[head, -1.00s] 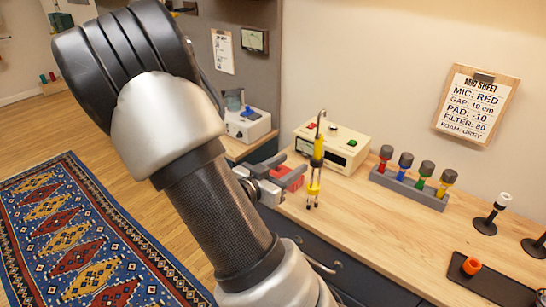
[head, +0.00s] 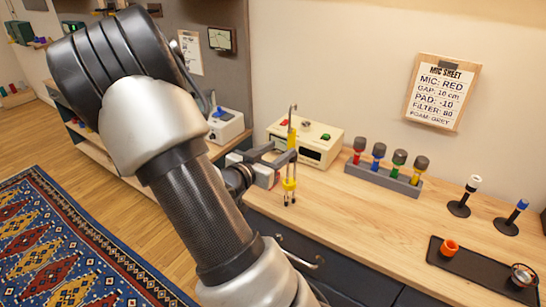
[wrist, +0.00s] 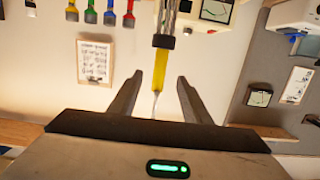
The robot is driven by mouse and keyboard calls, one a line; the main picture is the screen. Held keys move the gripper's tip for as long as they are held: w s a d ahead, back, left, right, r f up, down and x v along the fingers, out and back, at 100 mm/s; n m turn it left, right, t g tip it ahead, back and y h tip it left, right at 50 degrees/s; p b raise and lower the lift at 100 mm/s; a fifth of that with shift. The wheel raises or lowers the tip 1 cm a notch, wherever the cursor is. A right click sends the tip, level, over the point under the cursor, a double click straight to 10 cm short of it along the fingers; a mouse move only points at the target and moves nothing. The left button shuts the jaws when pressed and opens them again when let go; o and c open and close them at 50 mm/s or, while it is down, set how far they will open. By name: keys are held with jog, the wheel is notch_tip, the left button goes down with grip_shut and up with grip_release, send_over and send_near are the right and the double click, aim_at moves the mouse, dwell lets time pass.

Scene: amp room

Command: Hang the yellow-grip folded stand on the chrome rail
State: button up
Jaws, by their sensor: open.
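The folded stand (head: 290,170) with the yellow grip is upright at the left end of the wooden worktop, a thin hook at its top and short feet at its base. My gripper (head: 285,157) is open, its fingers reaching to the grip from the left. In the wrist view the yellow grip (wrist: 160,68) shows between and just past the two open fingertips (wrist: 158,75); I cannot tell whether either touches it. A chrome bar (head: 302,257) on the dark front below the worktop may be the chrome rail; my arm partly covers it.
A cream box (head: 322,151) with buttons stands close behind the stand. A grey rack (head: 384,179) holds several coloured microphones to the right. A black tray (head: 470,268) and small stands are farther right. Bare worktop (head: 350,220) lies between.

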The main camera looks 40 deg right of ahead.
aim_at(289, 129)
jog(key=shift+b+x, duration=0.85)
jog(key=shift+x, duration=1.95)
jog(key=shift+c, duration=0.2)
grip_shut()
jog(key=shift+r, duration=0.25)
jog(key=shift+r+p, duration=2.05)
jog(key=shift+r, duration=0.35)
